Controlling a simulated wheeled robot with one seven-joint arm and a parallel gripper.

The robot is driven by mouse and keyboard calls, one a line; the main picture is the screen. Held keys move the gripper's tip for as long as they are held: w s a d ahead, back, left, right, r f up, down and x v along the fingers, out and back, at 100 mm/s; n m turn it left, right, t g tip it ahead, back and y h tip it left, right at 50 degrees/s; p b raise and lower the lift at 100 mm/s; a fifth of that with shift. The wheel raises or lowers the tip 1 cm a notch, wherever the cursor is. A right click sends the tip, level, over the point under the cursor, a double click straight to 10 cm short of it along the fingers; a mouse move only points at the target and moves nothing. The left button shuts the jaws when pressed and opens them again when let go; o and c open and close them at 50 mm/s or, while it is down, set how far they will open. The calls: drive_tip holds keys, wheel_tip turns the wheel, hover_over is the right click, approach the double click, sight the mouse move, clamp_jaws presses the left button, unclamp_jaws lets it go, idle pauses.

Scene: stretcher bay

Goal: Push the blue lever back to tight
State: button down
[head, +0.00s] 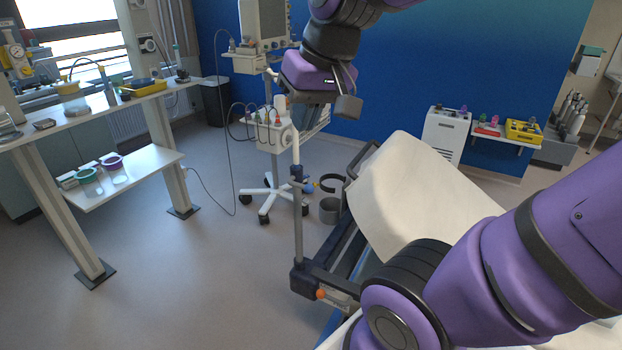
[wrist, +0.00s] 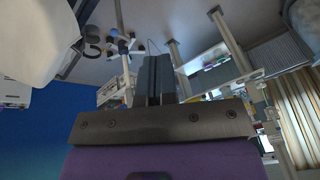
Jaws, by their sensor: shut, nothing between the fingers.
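A small blue lever (head: 309,187) appears beside the dark blue collar (head: 296,173) on an upright grey pole (head: 298,225). It sticks out to the right of the collar; its exact angle is too small to tell. The pole rises from a dark clamp block (head: 305,281) at the stretcher's side. My gripper (head: 347,106) is shut and empty, above and to the right of the collar and clear of it. In the wrist view my shut fingers (wrist: 156,78) point away from the camera.
An orange knob (head: 320,294) sits by the clamp block. The stretcher's white mattress (head: 415,195) lies right of the pole, and my arm covers part of it. A wheeled monitor stand (head: 268,192) is behind. A workbench (head: 90,113) stands at left, with open floor (head: 215,270) between.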

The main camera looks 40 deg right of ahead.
drive_tip(key=w+d+f+m+g, duration=0.1)
drive_tip(key=w+d+f+m, duration=0.4)
drive_tip(key=w+d+f, duration=0.2)
drive_tip(key=w+d+f+m+g+y, duration=0.1)
drive_tip(key=w+d+f+m+g, duration=0.1)
drive_tip(key=w+d+f+m, duration=0.4)
drive_tip(key=w+d+f, duration=0.1)
drive_tip(key=w+d, duration=0.3)
drive_tip(key=d, duration=0.4)
drive_tip(key=shift+w+d+f+m+y, duration=0.3)
drive_tip(key=shift+w+d+f, duration=0.05)
drive_tip(key=shift+d, duration=0.05)
drive_tip(key=x, duration=1.4)
drive_tip(key=shift+a, duration=0.1)
drive_tip(key=shift+s+f, duration=0.1)
drive_tip(key=shift+s, duration=0.05)
